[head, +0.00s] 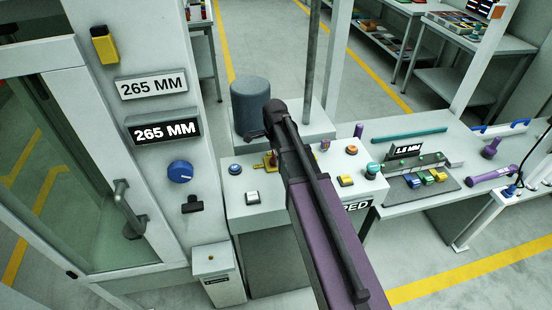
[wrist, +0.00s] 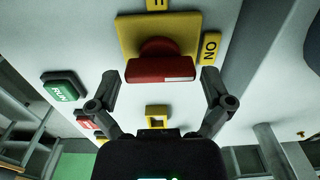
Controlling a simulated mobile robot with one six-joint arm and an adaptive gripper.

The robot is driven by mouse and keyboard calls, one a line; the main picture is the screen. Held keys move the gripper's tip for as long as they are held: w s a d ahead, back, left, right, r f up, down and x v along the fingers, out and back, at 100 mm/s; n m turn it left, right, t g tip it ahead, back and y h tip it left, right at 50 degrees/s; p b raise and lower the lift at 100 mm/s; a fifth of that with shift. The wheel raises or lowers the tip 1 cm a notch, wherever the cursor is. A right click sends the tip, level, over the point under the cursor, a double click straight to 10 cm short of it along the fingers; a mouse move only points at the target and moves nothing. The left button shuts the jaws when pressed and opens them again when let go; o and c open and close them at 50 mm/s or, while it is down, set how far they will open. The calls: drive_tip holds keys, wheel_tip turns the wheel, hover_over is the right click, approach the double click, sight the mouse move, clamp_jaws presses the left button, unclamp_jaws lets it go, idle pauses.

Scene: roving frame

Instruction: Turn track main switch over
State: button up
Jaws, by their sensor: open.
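In the wrist view a red rotary switch handle (wrist: 160,68) sits on a square yellow plate (wrist: 128,35) on a pale panel. A yellow ON label (wrist: 211,48) is to its right, and another yellow label (wrist: 156,4) is cut off at the top. The handle's bar lies crosswise, with a white mark towards its right end. My gripper (wrist: 160,75) is open, with one finger on each side of the handle; contact cannot be told. In the head view the yellow plate (head: 262,164) is mostly hidden by my arm.
A green RUN button (wrist: 62,88) and a red button (wrist: 87,123) are left of the switch in the wrist view. The head view shows a blue knob (head: 180,172), a grey cylinder (head: 250,105) behind the console, and a bench (head: 425,205) at right.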

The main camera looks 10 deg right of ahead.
drive_tip(key=shift+f, duration=0.1)
idle(0.3)
drive_tip(key=c, duration=0.8)
